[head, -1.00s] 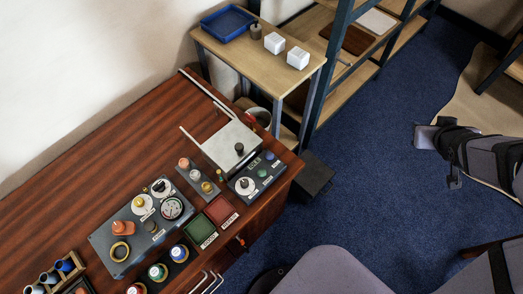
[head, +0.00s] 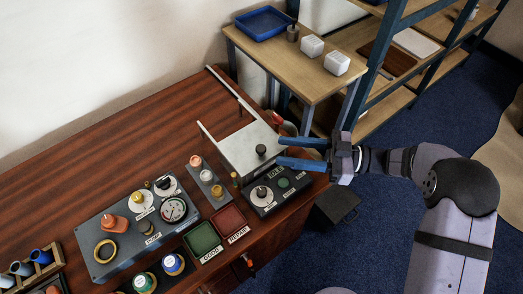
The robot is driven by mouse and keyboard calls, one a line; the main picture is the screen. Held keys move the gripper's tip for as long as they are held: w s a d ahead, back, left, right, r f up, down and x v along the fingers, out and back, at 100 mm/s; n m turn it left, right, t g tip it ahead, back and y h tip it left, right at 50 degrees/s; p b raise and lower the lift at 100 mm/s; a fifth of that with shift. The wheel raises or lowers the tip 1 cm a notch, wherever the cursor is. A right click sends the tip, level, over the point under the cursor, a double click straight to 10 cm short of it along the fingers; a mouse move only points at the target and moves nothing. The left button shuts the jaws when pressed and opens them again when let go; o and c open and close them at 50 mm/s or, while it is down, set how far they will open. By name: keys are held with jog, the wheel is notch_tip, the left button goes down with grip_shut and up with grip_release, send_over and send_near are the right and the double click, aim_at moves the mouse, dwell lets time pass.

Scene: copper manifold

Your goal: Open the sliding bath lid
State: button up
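The sliding bath lid (head: 240,148) is a flat silver-grey plate with a small dark knob (head: 261,150) near its right edge. It lies at the right end of the wooden bench, between thin pale rails. My gripper (head: 281,151) is at the right of the lid with its two blue fingers pointing left. The fingers are apart, and the knob stands just left of the fingertips, roughly in line with the gap. The inside of the bath is hidden.
A dark control box (head: 275,190) with a dial and buttons sits in front of the lid. A green tray (head: 202,240) and a red tray (head: 230,219) are nearby. A grey pump panel (head: 135,230) stands left. A side table (head: 285,60) stands behind.

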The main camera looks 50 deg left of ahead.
aim_at(261, 148)
jog(key=shift+x, duration=0.8)
jog(key=shift+p+x, duration=0.45)
jog(key=shift+x, duration=2.4)
grip_shut()
